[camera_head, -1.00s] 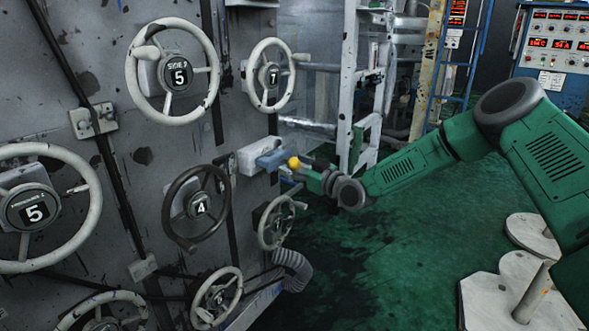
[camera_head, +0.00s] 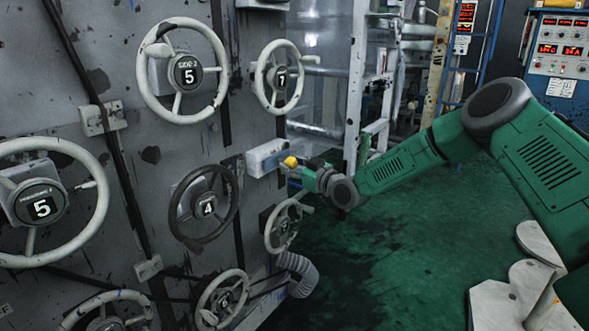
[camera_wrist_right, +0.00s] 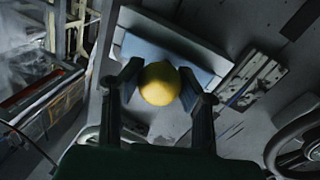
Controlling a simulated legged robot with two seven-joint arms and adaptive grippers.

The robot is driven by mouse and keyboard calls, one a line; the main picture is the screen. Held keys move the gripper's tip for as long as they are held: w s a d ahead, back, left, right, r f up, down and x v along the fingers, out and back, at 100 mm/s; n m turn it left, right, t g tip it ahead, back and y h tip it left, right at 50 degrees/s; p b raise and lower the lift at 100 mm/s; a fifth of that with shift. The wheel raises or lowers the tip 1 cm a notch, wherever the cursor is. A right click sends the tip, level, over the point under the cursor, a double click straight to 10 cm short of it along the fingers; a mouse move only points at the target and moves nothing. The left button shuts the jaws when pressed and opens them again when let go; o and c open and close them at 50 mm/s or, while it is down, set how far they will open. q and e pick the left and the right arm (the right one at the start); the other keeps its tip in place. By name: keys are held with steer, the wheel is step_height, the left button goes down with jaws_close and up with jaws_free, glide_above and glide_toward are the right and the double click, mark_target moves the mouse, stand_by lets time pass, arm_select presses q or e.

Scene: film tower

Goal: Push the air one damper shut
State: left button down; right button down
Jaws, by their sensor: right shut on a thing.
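The damper is a pale box (camera_head: 262,157) fixed to the machine wall, with a blue-grey slide (camera_head: 280,160) and a yellow ball knob (camera_head: 290,162) at its outer end. Only a short length of the slide shows outside the box. My right gripper (camera_head: 297,166) is shut on the yellow knob. In the right wrist view the knob (camera_wrist_right: 160,84) sits between the two dark fingers, with the blue slide (camera_wrist_right: 150,52) behind it. No label on the damper is readable. My left gripper is not in view.
Several handwheels line the wall; wheel 7 (camera_head: 280,77) is above the damper, wheel 4 (camera_head: 203,208) is below left, and another wheel (camera_head: 283,227) is just below. A grey ribbed hose (camera_head: 300,272) lies lower. Green floor (camera_head: 390,245) is open under my right arm.

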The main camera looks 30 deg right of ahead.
steer(key=c, duration=1.1)
jaws_free()
steer(key=shift+d, duration=0.1)
steer(key=shift+s, duration=0.1)
steer(key=s+d, duration=0.2)
steer(key=s, duration=0.9)
steer(key=shift+s+d+f, duration=0.15)
steer(key=shift+s+d, duration=0.05)
steer(key=shift+s, duration=0.1)
